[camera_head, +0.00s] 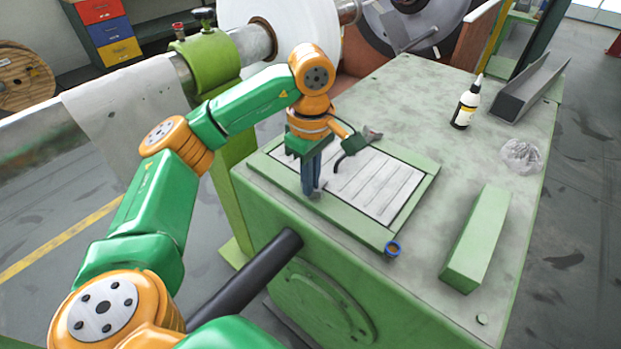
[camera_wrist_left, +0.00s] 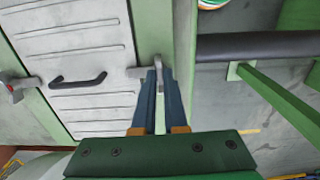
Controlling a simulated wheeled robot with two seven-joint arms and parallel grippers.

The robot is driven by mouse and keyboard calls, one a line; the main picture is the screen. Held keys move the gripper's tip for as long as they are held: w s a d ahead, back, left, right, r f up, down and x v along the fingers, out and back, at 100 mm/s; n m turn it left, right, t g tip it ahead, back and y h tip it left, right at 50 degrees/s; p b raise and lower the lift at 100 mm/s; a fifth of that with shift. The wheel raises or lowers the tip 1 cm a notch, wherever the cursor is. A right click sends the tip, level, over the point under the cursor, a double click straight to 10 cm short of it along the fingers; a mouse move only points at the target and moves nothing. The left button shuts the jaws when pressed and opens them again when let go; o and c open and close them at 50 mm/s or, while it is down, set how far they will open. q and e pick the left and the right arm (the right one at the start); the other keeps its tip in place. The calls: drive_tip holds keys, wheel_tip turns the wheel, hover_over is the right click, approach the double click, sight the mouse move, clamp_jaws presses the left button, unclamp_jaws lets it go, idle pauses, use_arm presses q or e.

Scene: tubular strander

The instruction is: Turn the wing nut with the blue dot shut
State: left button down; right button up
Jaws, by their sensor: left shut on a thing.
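A ribbed grey cover (camera_head: 375,185) with a black handle (camera_wrist_left: 78,80) lies in a green frame on the machine's top. A grey wing nut (camera_wrist_left: 138,72) sits at the cover's near edge, on the green frame. My left gripper (camera_head: 312,192) points down there, its blue fingers shut on this wing nut, also seen in the left wrist view (camera_wrist_left: 157,75). The fingers partly hide the nut, and no blue dot shows on it. Another wing nut (camera_head: 372,133) with a red mark (camera_wrist_left: 18,95) is at the opposite edge. My right gripper is not in view.
A green block (camera_head: 477,240), a bottle (camera_head: 466,103), a crumpled clear bag (camera_head: 521,155) and a grey channel (camera_head: 530,88) stand to the right. A dark bar (camera_head: 245,275) juts from the machine's front.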

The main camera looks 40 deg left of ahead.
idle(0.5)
use_arm(q)
drive_tip(key=c, duration=1)
unclamp_jaws()
drive_tip(key=shift+o, duration=0.2)
drive_tip(key=shift+d, duration=0.1)
wheel_tip(320, 180, up, 7)
drive_tip(key=shift+r+p, duration=0.15)
drive_tip(key=shift+p, duration=0.95)
